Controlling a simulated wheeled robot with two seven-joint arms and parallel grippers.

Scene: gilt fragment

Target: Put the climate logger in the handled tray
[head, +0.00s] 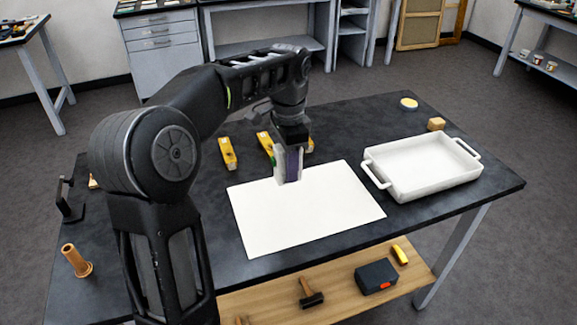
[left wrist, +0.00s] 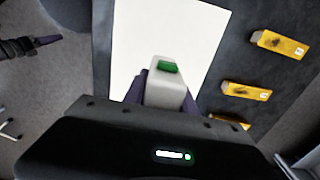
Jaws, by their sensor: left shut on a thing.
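The climate logger (left wrist: 166,92), a pale grey-white block with a green patch, is held between the purple fingers of my left gripper (head: 291,168). In the head view the logger (head: 280,168) is partly covered by the fingers, above the back edge of a white sheet. The handled tray (head: 398,192) is white and rectangular with a handle at each end. It stands on the right of the table, apart from my left gripper, and looks empty.
The white sheet (head: 310,220) lies mid-table. Several yellow pieces, one here (head: 227,153), lie behind it. A wooden block (head: 436,124) and a round yellow-white item (head: 408,103) are behind the tray. A wooden peg-like object (head: 76,261) stands at the left. A lower shelf holds a dark box (head: 376,276).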

